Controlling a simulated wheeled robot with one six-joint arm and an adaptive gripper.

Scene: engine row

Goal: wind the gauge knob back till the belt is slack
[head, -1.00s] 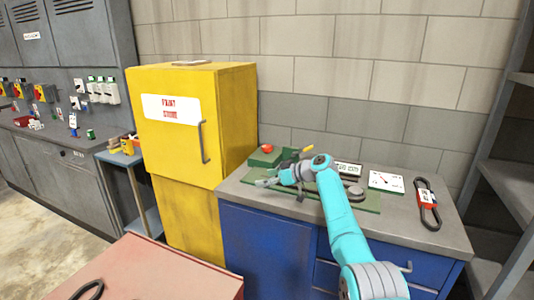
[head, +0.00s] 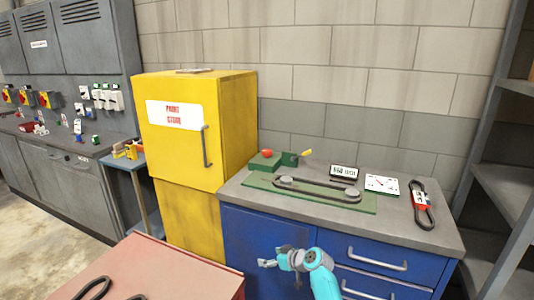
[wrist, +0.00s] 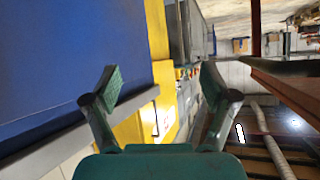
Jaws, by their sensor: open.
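The belt (head: 320,182) is a dark loop around two grey pulleys on a green base plate (head: 262,184) on the grey bench top. I cannot tell from here whether it is tight or slack. A green block with a red button (head: 267,154) and a yellow-tipped lever (head: 307,152) stand at the plate's back left. I cannot pick out the gauge knob for certain. My gripper (head: 266,263) is below the bench top, before the blue cabinet, apart from the rig. In the wrist view its fingers (wrist: 161,92) are spread and empty.
A yellow paint cabinet (head: 190,215) stands left of the bench. A red top (head: 165,268) is at front left, shelving (head: 505,185) at right.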

